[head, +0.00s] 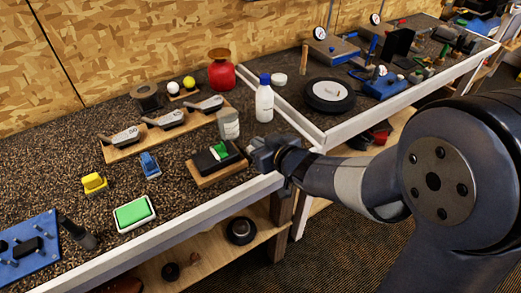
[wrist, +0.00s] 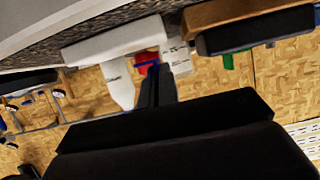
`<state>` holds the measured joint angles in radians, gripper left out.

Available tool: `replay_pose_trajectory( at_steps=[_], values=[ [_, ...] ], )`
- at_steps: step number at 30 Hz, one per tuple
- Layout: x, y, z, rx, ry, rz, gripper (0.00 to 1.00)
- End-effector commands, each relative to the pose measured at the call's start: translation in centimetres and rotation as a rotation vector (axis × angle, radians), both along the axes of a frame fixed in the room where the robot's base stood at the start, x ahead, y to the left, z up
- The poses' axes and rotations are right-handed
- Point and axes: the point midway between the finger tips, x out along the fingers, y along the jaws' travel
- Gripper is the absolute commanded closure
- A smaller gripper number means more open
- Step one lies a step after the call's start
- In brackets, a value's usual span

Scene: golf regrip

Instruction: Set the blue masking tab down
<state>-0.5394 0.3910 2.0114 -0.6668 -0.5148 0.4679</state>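In the wrist view, the dark fingers of my gripper (wrist: 156,76) are close together. A thin blue strip, which looks like the blue masking tab (wrist: 147,63), shows at their tips. Most of it is hidden, and I cannot make it out in the head view. There my gripper (head: 262,152) is low at the bench's front edge, just right of a wooden block with a black pad (head: 212,162) and a green piece (head: 220,150) on it. I cannot tell whether the strip touches anything below.
A red flask (head: 221,72) is farther back. A wooden rack (head: 125,153) of club heads lies left. Bare bench top (head: 190,195) shows left of the block.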

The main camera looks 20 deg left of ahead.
Motion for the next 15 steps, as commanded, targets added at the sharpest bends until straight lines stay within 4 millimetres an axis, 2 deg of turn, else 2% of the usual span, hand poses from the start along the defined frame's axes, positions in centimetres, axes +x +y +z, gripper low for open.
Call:
replay_pose_trajectory(
  at_steps=[1,3,15],
  values=[
    [-0.01,-0.01,-0.95,-0.002,0.002,0.000,1.00],
    [0.01,-0.02,-1.35,-0.001,0.001,0.000,1.00],
    [0.01,-0.02,-1.83,-0.001,-0.001,-0.001,1.00]
  ],
)
